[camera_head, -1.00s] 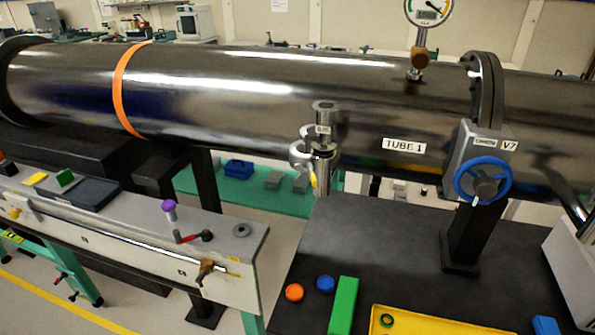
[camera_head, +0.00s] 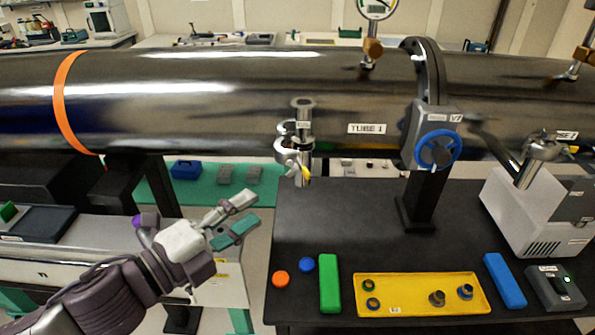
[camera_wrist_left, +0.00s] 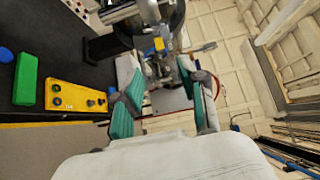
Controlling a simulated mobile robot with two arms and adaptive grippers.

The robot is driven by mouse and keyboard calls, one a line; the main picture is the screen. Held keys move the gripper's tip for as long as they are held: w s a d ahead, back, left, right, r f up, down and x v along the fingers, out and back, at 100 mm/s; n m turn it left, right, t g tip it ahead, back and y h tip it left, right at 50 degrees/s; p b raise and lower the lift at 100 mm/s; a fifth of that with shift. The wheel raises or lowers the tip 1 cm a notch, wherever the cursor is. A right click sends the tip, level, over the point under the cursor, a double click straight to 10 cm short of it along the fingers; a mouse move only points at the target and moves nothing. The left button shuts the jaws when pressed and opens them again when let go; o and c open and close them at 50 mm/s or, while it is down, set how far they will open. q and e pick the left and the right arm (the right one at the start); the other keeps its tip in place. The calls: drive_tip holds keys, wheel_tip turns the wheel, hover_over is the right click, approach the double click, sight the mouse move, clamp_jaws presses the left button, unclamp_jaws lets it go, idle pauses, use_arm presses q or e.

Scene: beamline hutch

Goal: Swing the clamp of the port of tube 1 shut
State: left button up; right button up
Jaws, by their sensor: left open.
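Tube 1 (camera_head: 215,105) is a long dark shiny metal pipe across the head view, with a "TUBE 1" label. Its port (camera_head: 302,115) is a short metal stub on the near side. The clamp (camera_head: 290,150) is a silvery ring piece hanging at the port's left, with a yellow-tipped part (camera_head: 306,172) below; its exact swing angle is hard to tell. My left gripper (camera_head: 246,215) is open and empty, below and left of the clamp and apart from it. In the left wrist view its fingers (camera_wrist_left: 165,95) are spread, with metal fittings beyond them. My right gripper is not in view.
A blue-wheeled valve (camera_head: 437,149) labelled V7 stands right of the port. The dark table holds a green block (camera_head: 329,283), a yellow tray (camera_head: 420,309) with small parts, a blue block (camera_head: 505,280) and a white pump unit (camera_head: 535,215). The tabletop under the port is largely clear.

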sight(305, 175)
use_arm(q)
drive_tip(key=p+x, duration=0.2)
drive_tip(key=x, duration=1.1)
drive_tip(key=shift+w+d, duration=0.1)
drive_tip(key=shift+d, duration=0.1)
drive_tip(key=shift+w+d+p, duration=0.25)
drive_tip(key=shift+w+p, duration=0.05)
drive_tip(key=shift+f, duration=0.1)
clamp_jaws()
